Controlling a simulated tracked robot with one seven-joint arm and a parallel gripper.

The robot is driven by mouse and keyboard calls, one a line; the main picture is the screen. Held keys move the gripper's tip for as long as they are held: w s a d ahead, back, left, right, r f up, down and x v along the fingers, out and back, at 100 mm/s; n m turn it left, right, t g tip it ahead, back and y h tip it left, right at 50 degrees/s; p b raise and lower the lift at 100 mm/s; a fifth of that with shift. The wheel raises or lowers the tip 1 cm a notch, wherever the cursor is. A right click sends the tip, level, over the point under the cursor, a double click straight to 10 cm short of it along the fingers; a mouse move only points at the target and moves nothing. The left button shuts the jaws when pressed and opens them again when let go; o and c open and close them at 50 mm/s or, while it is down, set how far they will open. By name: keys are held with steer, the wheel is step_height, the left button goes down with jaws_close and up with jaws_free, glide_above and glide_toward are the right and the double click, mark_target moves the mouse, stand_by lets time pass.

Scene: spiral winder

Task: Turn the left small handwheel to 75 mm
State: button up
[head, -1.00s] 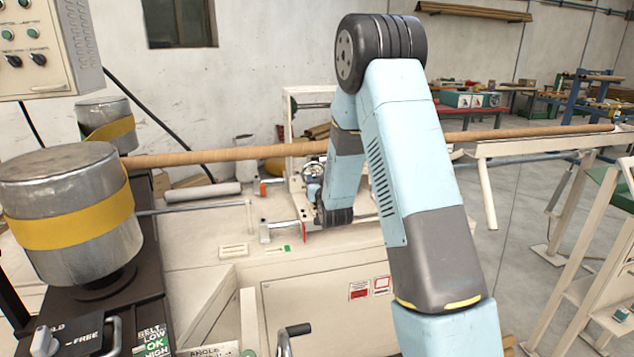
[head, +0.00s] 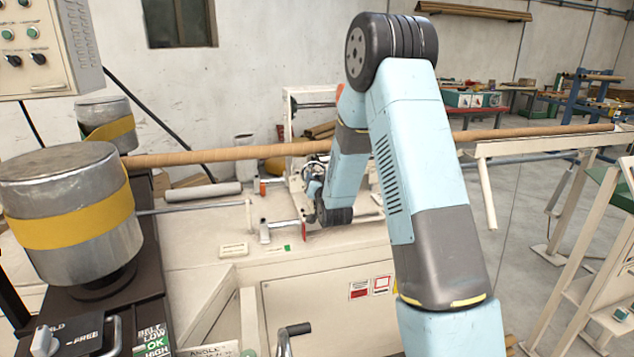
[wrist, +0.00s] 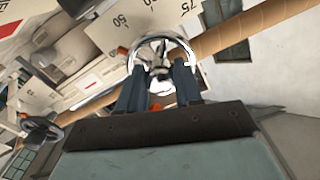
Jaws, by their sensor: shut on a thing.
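A small chrome handwheel (wrist: 163,42) is at the top middle of the wrist view. My gripper (wrist: 159,74) is shut on this handwheel, with one dark finger on each side of its lower part. The exact contact is partly hidden by the fingers. Behind the wheel are pale scale plates, one marked 50 (wrist: 121,21) and one marked 75 (wrist: 184,8). I cannot tell what value the wheel's pointer reads. In the head view, my arm hides most of the wheel area and my gripper.
A second dark handwheel (wrist: 40,130) shows at the lower left of the wrist view. A long brown tube (head: 220,155) runs across the machine behind my arm. Metal drums with yellow belts (head: 70,215) stand at left.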

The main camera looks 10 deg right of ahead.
steer(key=shift+d+r+m, duration=0.1)
steer(key=shift+r+m, duration=0.05)
steer(key=shift+m, duration=4.5)
steer(key=shift+r+m, duration=0.1)
steer(key=shift+m, duration=4.55)
steer(key=shift+s, duration=0.1)
steer(key=o, duration=0.8)
steer(key=shift+f, duration=0.1)
steer(key=shift+o, duration=1.2)
steer(key=shift+a, duration=0.2)
steer(key=s, duration=1.3)
steer(key=shift+s, duration=0.3)
